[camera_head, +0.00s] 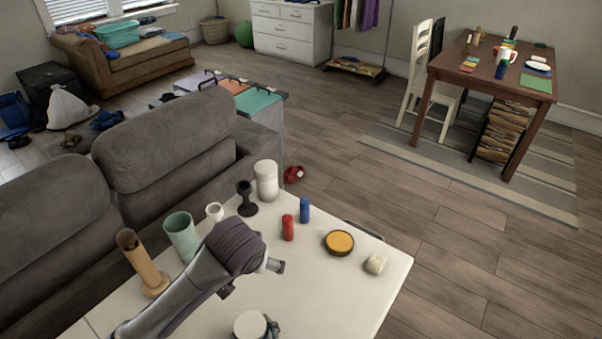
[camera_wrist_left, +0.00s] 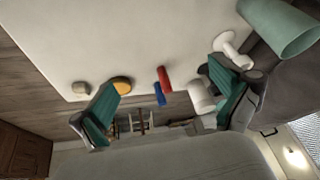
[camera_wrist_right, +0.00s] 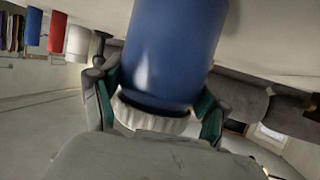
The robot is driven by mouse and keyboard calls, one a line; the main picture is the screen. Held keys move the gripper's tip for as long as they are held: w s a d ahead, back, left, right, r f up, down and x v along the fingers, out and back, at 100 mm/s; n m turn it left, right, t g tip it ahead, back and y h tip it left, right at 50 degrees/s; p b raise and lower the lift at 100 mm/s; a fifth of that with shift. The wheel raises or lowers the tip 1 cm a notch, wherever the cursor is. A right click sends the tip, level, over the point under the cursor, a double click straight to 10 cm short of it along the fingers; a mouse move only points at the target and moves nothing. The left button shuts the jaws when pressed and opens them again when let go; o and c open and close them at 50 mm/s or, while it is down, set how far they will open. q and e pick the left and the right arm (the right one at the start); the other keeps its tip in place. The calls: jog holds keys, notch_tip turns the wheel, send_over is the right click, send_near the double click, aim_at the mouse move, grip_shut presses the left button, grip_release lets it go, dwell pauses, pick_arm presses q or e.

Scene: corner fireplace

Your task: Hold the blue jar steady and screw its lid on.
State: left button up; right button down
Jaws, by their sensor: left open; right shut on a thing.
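The blue jar (camera_wrist_right: 178,50) stands between the fingers of my right gripper (camera_wrist_right: 158,108), which is shut on it near a white ribbed part (camera_wrist_right: 150,120) at the jar's end closest to my palm. A dark line separates the blue from the white. In the head view a round white top (camera_head: 249,324) shows at the bottom edge, with a finger of the right gripper beside it; the blue body is hidden there. I cannot tell how tightly the white part sits. My left gripper (camera_head: 252,279) is open and empty above the table, and also shows in the left wrist view (camera_wrist_left: 172,80).
The white table (camera_head: 330,290) holds a red cylinder (camera_head: 288,228), a blue cylinder (camera_head: 304,210), a yellow disc (camera_head: 339,242), a pale block (camera_head: 376,263), a white jar (camera_head: 266,180), a green cup (camera_head: 181,236) and a tan tube (camera_head: 143,262). A grey sofa (camera_head: 165,145) borders it.

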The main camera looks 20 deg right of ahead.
pick_arm(q)
jog(key=w+d+r+m+t+h, duration=0.3)
jog(key=d+r+m, duration=0.3)
jog(key=r+m, duration=0.2)
jog(key=w+d+r+m+t+h, duration=0.3)
jog(key=d+r+m+t+h, duration=0.2)
jog(key=r+m, duration=0.3)
jog(key=shift+w+d+r+m+h, duration=0.15)
jog(key=shift+w+d+m+h, duration=0.3)
jog(key=shift+d+m, duration=0.7)
jog(key=shift+a+m, duration=0.25)
jog(key=shift+a, duration=0.05)
pick_arm(e)
grip_release()
jog(key=shift+s, duration=0.1)
jog(key=v, duration=1.2)
pick_arm(q)
jog(key=shift+s, duration=0.1)
pick_arm(e)
jog(key=shift+f, duration=0.1)
